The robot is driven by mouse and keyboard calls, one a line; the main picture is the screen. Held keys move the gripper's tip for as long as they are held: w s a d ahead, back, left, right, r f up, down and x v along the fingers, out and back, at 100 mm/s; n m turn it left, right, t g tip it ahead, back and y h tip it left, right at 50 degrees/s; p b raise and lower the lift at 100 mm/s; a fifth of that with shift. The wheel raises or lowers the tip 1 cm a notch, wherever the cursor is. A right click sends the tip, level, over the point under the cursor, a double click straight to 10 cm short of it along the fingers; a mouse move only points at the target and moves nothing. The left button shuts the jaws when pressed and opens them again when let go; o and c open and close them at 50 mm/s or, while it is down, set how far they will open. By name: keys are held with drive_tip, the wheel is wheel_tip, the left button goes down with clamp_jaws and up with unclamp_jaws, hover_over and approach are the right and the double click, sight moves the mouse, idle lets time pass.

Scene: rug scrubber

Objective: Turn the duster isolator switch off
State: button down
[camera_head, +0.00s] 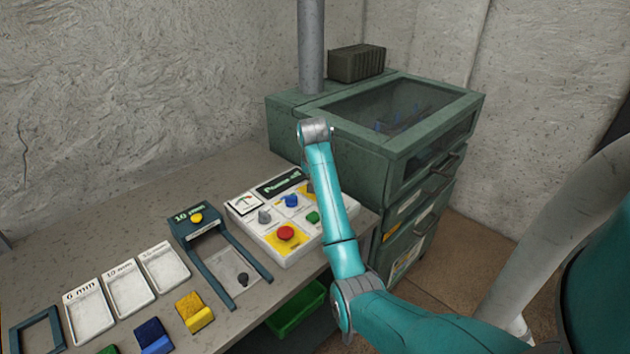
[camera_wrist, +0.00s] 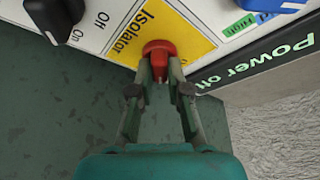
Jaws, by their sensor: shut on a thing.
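The isolator switch is a red knob (camera_wrist: 158,47) on a yellow plate (camera_wrist: 125,40) lettered "Isolator", seen in the wrist view. My gripper (camera_wrist: 160,72) is shut on the red knob, one finger on each side of its grip. The plate sits at the edge of the white control panel (camera_head: 268,244), beside the dark display (camera_wrist: 270,70) that reads "Power off". In the head view my arm hides the switch and most of the gripper. The fingers hide part of the knob, and I cannot read its on or off marks.
A black knob (camera_wrist: 55,15) marked Off and On is close by. The panel also has a red button (camera_head: 286,232), a blue knob (camera_head: 291,200) and a green one (camera_head: 312,217). A green cabinet (camera_head: 345,146) stands behind. Trays and brushes are at left.

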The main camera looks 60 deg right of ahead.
drive_tip(key=n+t+y, duration=0.1)
drive_tip(key=n, duration=0.3)
drive_tip(key=shift+s+n, duration=0.1)
drive_tip(key=shift+n, duration=0.2)
drive_tip(key=n+y, duration=0.1)
drive_tip(key=n, duration=0.1)
drive_tip(key=n+t+y, duration=0.1)
drive_tip(key=n, duration=0.1)
drive_tip(key=shift+d+f+n, duration=0.1)
drive_tip(key=shift+n, duration=0.3)
drive_tip(key=c, duration=1.1)
unclamp_jaws()
